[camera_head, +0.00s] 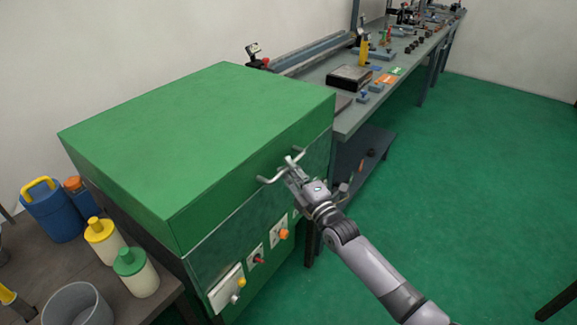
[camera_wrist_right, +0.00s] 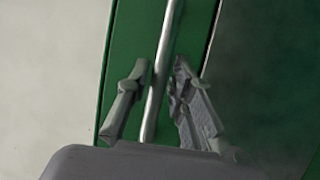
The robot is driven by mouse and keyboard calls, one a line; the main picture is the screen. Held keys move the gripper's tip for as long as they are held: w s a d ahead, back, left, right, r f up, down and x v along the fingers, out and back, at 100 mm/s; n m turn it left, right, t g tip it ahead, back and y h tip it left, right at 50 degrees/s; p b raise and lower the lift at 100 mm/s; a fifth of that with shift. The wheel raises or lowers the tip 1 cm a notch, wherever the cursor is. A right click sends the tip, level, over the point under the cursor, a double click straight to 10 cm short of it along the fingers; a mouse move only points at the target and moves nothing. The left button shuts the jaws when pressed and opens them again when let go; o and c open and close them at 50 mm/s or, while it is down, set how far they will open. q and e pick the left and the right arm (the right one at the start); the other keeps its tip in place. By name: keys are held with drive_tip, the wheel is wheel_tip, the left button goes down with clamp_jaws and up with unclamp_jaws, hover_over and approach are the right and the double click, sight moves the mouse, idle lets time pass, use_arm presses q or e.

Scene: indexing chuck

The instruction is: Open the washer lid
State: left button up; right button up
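The washer (camera_head: 237,262) is a green box with a grey-green front panel. Its green lid (camera_head: 195,145) is down, flat on top. A metal bar handle (camera_head: 269,180) sticks out from the lid's front edge. My right gripper (camera_head: 291,163) is at this handle, coming from the front right. In the right wrist view the handle (camera_wrist_right: 161,75) runs between the two fingers of my right gripper (camera_wrist_right: 158,92). The fingers are apart, with gaps to the bar on both sides. My left gripper is not in view.
Knobs and a switch box (camera_head: 227,289) sit on the washer's front. A dark table (camera_head: 170,285) at left carries bottles, a blue jug (camera_head: 54,212) and a grey pot (camera_head: 77,305). A long workbench (camera_head: 350,118) stands behind. The green floor at right is clear.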

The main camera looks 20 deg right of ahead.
drive_tip(key=shift+w+a+r, duration=0.1)
drive_tip(key=shift+w+a, duration=0.05)
drive_tip(key=shift+w, duration=0.25)
clamp_jaws()
idle(0.5)
